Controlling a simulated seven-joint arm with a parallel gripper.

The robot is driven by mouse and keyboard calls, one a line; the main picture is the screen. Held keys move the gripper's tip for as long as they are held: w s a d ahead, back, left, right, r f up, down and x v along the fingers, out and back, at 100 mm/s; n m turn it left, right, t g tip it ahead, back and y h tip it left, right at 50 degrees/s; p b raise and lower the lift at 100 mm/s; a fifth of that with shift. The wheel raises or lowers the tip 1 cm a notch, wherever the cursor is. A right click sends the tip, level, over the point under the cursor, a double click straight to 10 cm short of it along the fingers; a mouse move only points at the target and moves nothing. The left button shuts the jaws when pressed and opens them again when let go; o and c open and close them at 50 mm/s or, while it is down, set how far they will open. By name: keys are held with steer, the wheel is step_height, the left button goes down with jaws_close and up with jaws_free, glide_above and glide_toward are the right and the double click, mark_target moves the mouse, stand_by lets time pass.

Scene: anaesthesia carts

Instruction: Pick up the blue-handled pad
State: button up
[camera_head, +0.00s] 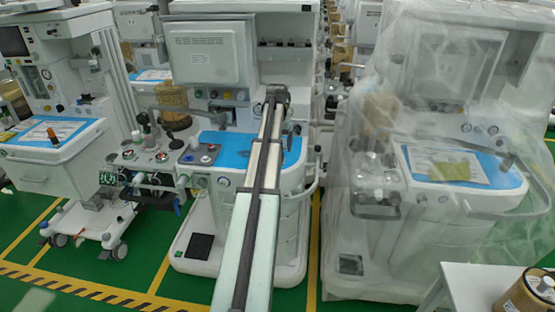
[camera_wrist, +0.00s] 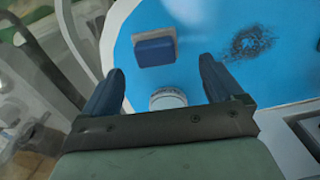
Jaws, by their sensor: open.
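A small blue block-like object, which looks like the blue-handled pad (camera_wrist: 155,48), lies on the bright blue cart top in the wrist view. It sits just ahead of my gripper (camera_wrist: 161,67), roughly in line with the gap between the fingers. My gripper is open, with its two dark blue fingers apart and nothing held between them. A round white object (camera_wrist: 168,98) shows between the fingers, nearer the palm. I cannot make out the pad in the head view, where my arm crosses in front of the middle cart's blue top (camera_head: 232,150).
A dark smudge-like patch (camera_wrist: 250,42) lies right of the pad. The middle cart (camera_head: 205,53) has knobs and a raised screen housing. A plastic-covered cart (camera_head: 440,130) stands right, another cart (camera_head: 55,140) left. A white table (camera_head: 470,285) is at lower right.

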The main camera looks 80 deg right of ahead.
steer(key=f, duration=0.5)
steer(key=shift+s, duration=0.2)
steer(key=c, duration=1.1)
steer(key=shift+r, duration=0.15)
steer(key=shift+c, duration=0.2)
step_height(320, 180, up, 10)
steer(key=shift+f, duration=0.1)
